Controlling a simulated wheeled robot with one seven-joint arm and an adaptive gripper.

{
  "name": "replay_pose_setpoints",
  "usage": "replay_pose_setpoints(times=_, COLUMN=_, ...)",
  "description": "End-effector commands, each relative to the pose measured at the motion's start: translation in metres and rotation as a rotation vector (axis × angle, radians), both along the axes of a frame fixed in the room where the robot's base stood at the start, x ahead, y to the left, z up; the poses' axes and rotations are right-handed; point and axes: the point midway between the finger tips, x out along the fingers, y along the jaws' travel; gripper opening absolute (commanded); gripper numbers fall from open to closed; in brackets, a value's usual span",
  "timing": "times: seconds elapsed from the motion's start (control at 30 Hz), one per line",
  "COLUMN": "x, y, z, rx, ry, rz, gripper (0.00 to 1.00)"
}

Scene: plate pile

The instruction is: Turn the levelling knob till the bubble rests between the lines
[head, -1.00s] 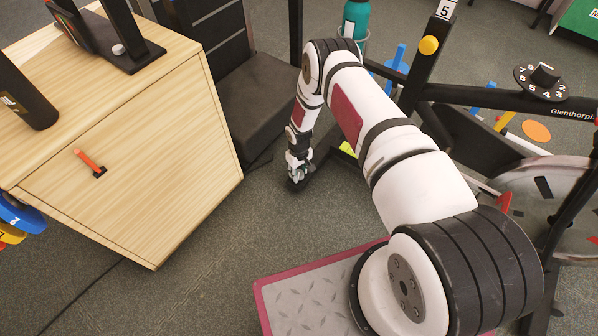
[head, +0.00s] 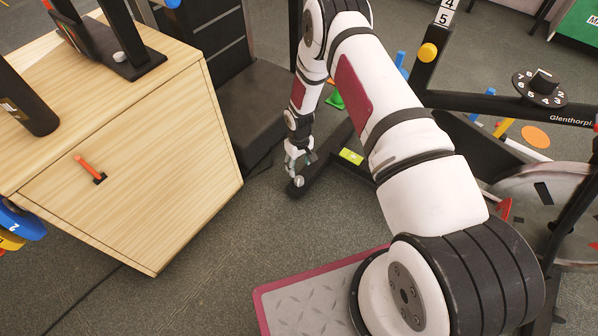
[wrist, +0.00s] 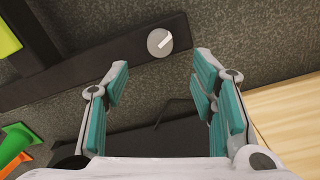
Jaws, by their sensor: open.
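The levelling knob is a small pale grey round cap with a white mark (wrist: 159,42), on the end of a black floor bar (wrist: 95,68). In the head view the knob (head: 298,182) shows just below my gripper (head: 297,162). My gripper is open; in the wrist view its teal-padded fingers (wrist: 160,67) stand apart, with the knob beyond the tips and between their lines. The fingers do not touch it. A yellow-green level (head: 351,156) sits on the bar; only part of it (wrist: 7,38) shows in the wrist view. Its bubble and lines cannot be made out.
A wooden cabinet (head: 130,170) with an orange lever stands left of my gripper. A black-framed exercise machine (head: 490,97) with a numbered dial is at right. Green and orange cones (wrist: 15,145) show at the wrist view's lower left. Grey carpet lies open between.

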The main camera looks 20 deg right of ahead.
Motion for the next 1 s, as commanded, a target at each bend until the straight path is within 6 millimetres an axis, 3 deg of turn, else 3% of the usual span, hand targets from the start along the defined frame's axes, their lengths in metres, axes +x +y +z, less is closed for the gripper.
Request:
replay_pose_setpoints(times=0.23, x=0.0, y=0.0, z=0.024, rx=0.0, ry=0.001, rz=-0.001, gripper=0.52)
replay_pose_setpoints(times=0.87, x=0.001, y=0.0, z=0.028, rx=-0.001, ry=0.0, rz=0.0, gripper=0.52)
replay_pose_setpoints(times=1.0, x=0.008, y=-0.003, z=0.059, rx=-0.011, ry=-0.008, rz=-0.006, gripper=0.52)
